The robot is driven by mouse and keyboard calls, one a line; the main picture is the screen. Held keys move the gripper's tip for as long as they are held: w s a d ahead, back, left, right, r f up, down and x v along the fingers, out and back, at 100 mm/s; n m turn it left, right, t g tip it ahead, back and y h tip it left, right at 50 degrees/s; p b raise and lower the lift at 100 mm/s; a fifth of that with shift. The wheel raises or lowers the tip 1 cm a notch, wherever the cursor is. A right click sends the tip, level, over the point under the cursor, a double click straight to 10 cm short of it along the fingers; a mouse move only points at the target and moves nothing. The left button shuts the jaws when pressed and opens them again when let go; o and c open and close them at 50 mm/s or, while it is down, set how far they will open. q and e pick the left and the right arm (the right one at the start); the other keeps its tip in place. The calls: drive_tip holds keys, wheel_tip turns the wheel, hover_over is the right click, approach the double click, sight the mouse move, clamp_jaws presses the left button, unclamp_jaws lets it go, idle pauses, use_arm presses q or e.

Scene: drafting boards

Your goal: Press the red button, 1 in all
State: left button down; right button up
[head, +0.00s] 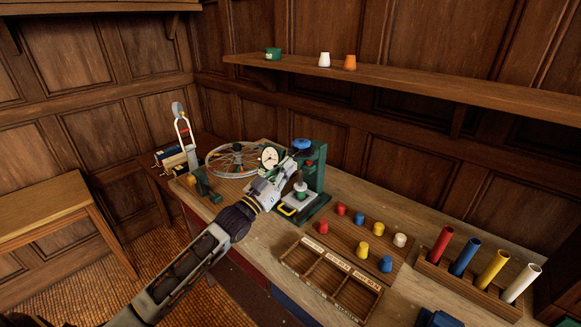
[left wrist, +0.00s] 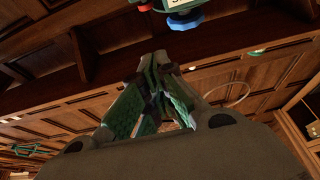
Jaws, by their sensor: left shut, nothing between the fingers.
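My left gripper (head: 297,156) is shut and empty, in front of the upper part of a green press-like stand (head: 316,172) on the bench. In the left wrist view its fingertips (left wrist: 160,60) meet, with a blue round knob (left wrist: 185,21) beyond them. The knob (head: 302,145) also shows atop the stand in the head view. A small red part (head: 308,162) shows on the stand beside the fingers; I cannot tell whether it is a button. A red bit (left wrist: 144,8) also shows near the knob in the wrist view. Whether the fingers touch the stand is unclear.
A peg board (head: 345,235) with red, blue, yellow and white pegs lies right of the stand, behind a divided wooden tray (head: 310,278). A rack of coloured tubes (head: 465,286) stands farther right. A spoked wheel (head: 222,157) and dial (head: 269,157) are left. A shelf (head: 420,88) runs above.

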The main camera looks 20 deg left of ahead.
use_arm(q)
wheel_tip(320, 180, up, 3)
drive_tip(key=p, duration=0.2)
hover_over(309, 164)
drive_tip(key=s+a, duration=0.1)
drive_tip(key=s, duration=0.1)
drive_tip(key=f, duration=0.4)
drive_tip(key=shift+w, duration=0.25)
idle(0.3)
